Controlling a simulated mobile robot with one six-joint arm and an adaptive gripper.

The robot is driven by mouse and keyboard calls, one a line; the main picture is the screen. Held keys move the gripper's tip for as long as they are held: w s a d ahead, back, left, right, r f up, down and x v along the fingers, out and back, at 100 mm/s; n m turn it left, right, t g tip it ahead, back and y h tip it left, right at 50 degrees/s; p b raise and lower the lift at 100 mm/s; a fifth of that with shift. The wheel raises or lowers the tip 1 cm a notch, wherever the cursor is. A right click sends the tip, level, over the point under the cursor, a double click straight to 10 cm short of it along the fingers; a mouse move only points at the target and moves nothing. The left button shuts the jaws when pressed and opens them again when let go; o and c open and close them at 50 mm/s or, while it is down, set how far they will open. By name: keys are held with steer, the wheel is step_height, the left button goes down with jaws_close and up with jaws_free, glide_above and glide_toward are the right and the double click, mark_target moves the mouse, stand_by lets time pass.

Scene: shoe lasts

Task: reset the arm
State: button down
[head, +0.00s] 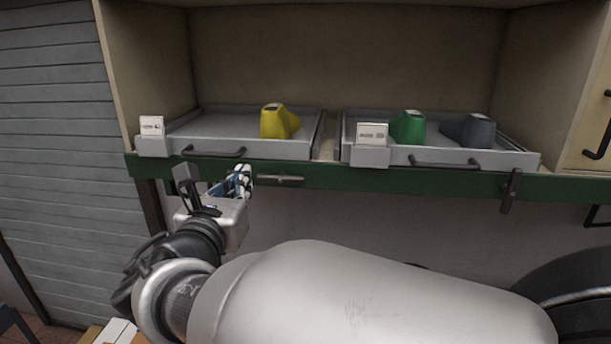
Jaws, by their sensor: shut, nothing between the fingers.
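My gripper (240,181) is shut and empty. It is in front of the green shelf edge, below the left tray, apart from the shoe lasts. My arm reaches across the lower part of the head view from the right. A yellow shoe last (277,122) stands in the left grey tray (212,126). A green shoe last (408,129) and a dark grey shoe last (475,131) stand in the right grey tray (437,155).
The trays sit side by side in a beige cabinet (345,55) with a green front edge (330,178). Each has a dark handle and a white label card, left (151,126) and right (371,133). A dark latch (511,190) hangs at right. Grey slatted wall (55,130) stands at left.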

steer(key=s+d+f+m+g+h+b, duration=0.35)
steer(key=d+f+m, duration=0.4)
steer(key=d, duration=0.45)
steer(key=s+d+f+m+g+h+b, duration=0.25)
steer(key=d+f+m+g+b, duration=0.2)
steer(key=d+f+m, duration=0.55)
steer(key=s+d+f+m+g+y+b, duration=0.25)
steer(key=s+d+f+m+b, duration=0.25)
steer(key=s+f, duration=0.3)
steer(key=s+d+f+m+g+y+b, duration=0.1)
steer(key=s+d+f+m+g+b, duration=0.3)
steer(key=s+f, duration=0.4)
steer(key=s+a+f+m+t+y+b, duration=0.1)
steer(key=s+a+f+m+y+b, duration=0.2)
steer(key=m, duration=0.5)
step_height(320, 180, down, 3)
steer(key=shift+s+a+f+y+b, duration=0.1)
steer(key=shift+s+a+y+b, duration=0.3)
steer(key=shift+s+y+b, duration=0.45)
steer(key=shift+s+m+h, duration=0.2)
steer(key=shift+m+h, duration=0.05)
steer(key=shift+h, duration=0.05)
